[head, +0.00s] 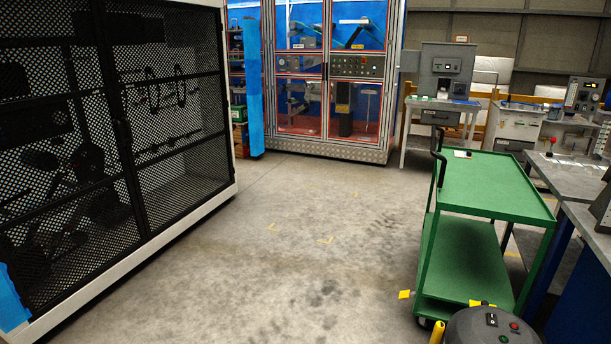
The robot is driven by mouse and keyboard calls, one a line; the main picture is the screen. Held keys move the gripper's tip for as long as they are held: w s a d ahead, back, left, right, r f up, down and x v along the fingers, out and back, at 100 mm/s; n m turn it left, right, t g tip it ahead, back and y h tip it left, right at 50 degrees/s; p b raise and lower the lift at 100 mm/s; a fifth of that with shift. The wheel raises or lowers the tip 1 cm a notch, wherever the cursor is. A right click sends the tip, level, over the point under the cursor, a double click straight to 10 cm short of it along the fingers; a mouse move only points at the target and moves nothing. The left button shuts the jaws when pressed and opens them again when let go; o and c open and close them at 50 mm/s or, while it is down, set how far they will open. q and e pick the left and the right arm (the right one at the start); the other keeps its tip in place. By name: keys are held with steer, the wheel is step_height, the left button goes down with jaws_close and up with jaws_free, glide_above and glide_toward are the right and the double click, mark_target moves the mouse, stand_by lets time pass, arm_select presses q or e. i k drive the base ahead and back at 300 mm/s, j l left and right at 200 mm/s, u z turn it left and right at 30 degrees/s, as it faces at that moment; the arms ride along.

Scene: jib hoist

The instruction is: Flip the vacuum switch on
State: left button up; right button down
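A dark grey rounded machine top (492,328), which looks like the vacuum, shows at the bottom right, cut off by the lower edge of the head view. On it is a small black switch (491,320) with white marks. A round red button or lamp (514,326) sits to the right of the switch. Whether the switch is on or off is too small to tell. Neither of my grippers is in view.
A green two-shelf cart (495,187) stands just behind the vacuum. Grey workbenches (565,176) line the right side. A black mesh cage (110,130) fills the left, and a glazed cabinet (330,80) stands at the back. The concrete floor (230,270) between them is clear.

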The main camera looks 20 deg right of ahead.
mark_target(491, 317)
steer(key=i+z, duration=0.3)
steer(key=z, duration=0.2)
steer(key=i+j+z, duration=0.1)
steer(key=i+z, duration=0.25)
steer(key=z, duration=0.15)
steer(key=i+j+z, duration=0.2)
steer(key=z, duration=0.3)
steer(key=i+j+z, duration=0.3)
steer(key=z, duration=0.2)
